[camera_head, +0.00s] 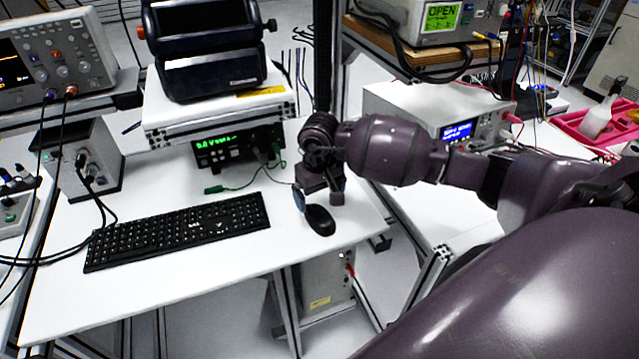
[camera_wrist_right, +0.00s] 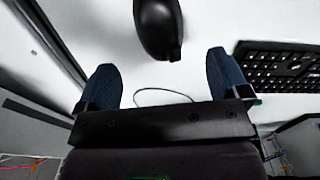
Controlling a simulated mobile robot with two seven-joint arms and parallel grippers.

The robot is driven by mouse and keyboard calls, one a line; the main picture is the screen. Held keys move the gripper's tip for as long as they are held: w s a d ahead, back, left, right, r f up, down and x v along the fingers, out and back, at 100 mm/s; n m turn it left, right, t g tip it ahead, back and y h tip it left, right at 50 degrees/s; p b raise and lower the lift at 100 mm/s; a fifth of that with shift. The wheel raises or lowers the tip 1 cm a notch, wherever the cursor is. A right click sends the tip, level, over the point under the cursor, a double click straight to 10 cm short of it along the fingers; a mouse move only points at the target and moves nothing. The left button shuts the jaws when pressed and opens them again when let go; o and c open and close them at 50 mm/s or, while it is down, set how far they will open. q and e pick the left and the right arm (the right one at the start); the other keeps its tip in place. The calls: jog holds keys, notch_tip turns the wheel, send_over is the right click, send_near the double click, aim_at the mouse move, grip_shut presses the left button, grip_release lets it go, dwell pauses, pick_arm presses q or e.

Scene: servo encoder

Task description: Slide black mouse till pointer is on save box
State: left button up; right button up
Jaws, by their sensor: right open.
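The black mouse (camera_head: 320,220) lies on the white bench top, to the right of the keyboard. It also shows at the top middle of the right wrist view (camera_wrist_right: 157,25). My right gripper (camera_head: 319,197) is just behind the mouse, low over the bench. In the wrist view its two blue fingertips (camera_wrist_right: 163,78) are wide apart and nothing is between them; the mouse lies just beyond them, apart from both. I cannot make out a pointer or a save box in either view. My left gripper is not in view.
A black keyboard (camera_head: 180,230) lies left of the mouse. Behind are a green-display meter (camera_head: 237,146), a white box (camera_head: 215,110) with a dark unit (camera_head: 205,50) on it, and a green cable on the bench. The bench's right edge is close to the mouse; its front strip is clear.

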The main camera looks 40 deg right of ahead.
aim_at(327, 213)
notch_tip(327, 213, down, 5)
jog(key=shift+f, duration=1.15)
jog(key=c, duration=1)
jog(key=shift+s+d, duration=0.35)
jog(key=shift+d, duration=0.5)
jog(key=shift+s+d, duration=0.4)
jog(key=shift+d, duration=0.35)
jog(key=shift+s+d, duration=0.35)
jog(key=shift+d, duration=0.35)
jog(key=shift+s+d, duration=0.3)
jog(key=shift+d, duration=0.35)
jog(key=shift+s+d, duration=0.35)
jog(key=shift+d, duration=0.4)
jog(key=shift+s+d+b, duration=0.2)
jog(key=shift+d+b, duration=0.1)
jog(key=shift+d, duration=0.05)
